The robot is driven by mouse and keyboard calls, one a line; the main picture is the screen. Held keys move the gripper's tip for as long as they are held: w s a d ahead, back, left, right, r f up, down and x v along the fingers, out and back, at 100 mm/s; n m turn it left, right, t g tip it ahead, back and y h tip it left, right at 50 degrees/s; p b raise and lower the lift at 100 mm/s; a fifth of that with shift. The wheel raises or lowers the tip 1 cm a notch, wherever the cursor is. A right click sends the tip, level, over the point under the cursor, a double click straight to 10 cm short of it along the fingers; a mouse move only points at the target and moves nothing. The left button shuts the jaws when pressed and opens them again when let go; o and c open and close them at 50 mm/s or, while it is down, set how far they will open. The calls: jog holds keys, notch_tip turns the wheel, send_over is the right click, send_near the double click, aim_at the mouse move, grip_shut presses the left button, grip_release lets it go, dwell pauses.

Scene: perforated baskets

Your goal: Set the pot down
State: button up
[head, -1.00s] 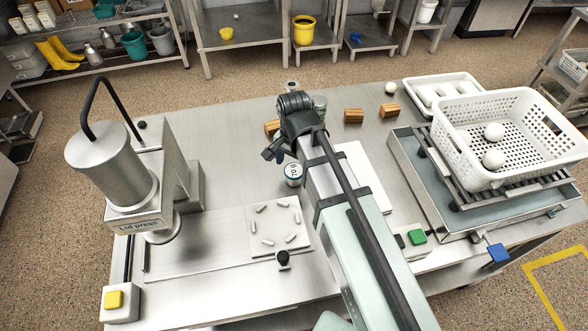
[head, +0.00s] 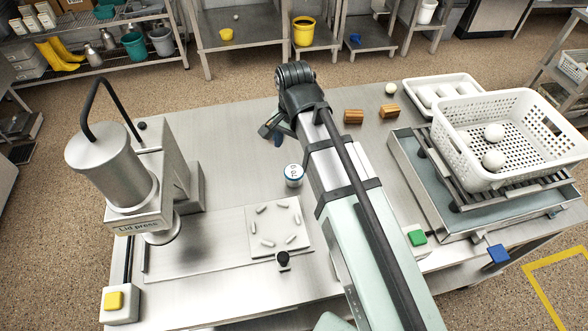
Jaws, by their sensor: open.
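A small white pot (head: 293,175) with a blue rim and dark marks on its top stands upright on the steel table, just left of my arm. My gripper (head: 273,131) is above and behind the pot in the picture, clear of it. Its dark fingers with a bluish tip show left of the arm, partly hidden by it. The gripper is open, and I see nothing held in it.
The lid press (head: 115,165) stands at left, beside a pale plate (head: 275,228) with several small pegs. Wooden blocks (head: 353,117) lie behind my arm. A white perforated basket (head: 460,125) with white balls stands at right on a slatted rack. Bare table lies left of the pot.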

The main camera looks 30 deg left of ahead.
aim_at(295, 171)
jog(key=shift+f+n+t+y, duration=0.1)
jog(key=shift+f+n+y, duration=0.3)
jog(key=shift+f, duration=1.55)
jog(key=shift+f+n+t+y, duration=0.15)
jog(key=shift+f+n, duration=0.45)
jog(key=shift+f, duration=1.4)
jog(key=shift+f+n+t+y, duration=0.1)
jog(key=shift+f+n+y, duration=0.35)
jog(key=shift+f, duration=1.5)
jog(key=c, duration=1.2)
jog(key=shift+r, duration=0.2)
